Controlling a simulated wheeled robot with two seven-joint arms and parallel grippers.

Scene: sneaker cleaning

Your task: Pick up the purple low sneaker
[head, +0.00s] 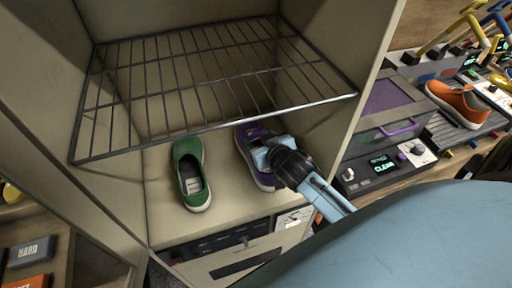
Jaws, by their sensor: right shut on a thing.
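The purple low sneaker (243,137) rests on the floor of an open beige cabinet, under the wire rack. My right gripper (262,152) reaches in from the right and is shut on the purple sneaker near its middle; its fingers and wrist cover part of the shoe. I cannot tell whether the sneaker is lifted off the cabinet floor. A green slip-on sneaker (188,172) stands to the left of it on the same floor, apart from the gripper. My left gripper is not in view.
A wire rack (200,88) spans the cabinet above the shoes. The cabinet's right wall (362,85) stands close to my right arm. An orange sneaker (458,103) sits on a machine at the right. A purple-topped device (390,105) stands on the wooden bench.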

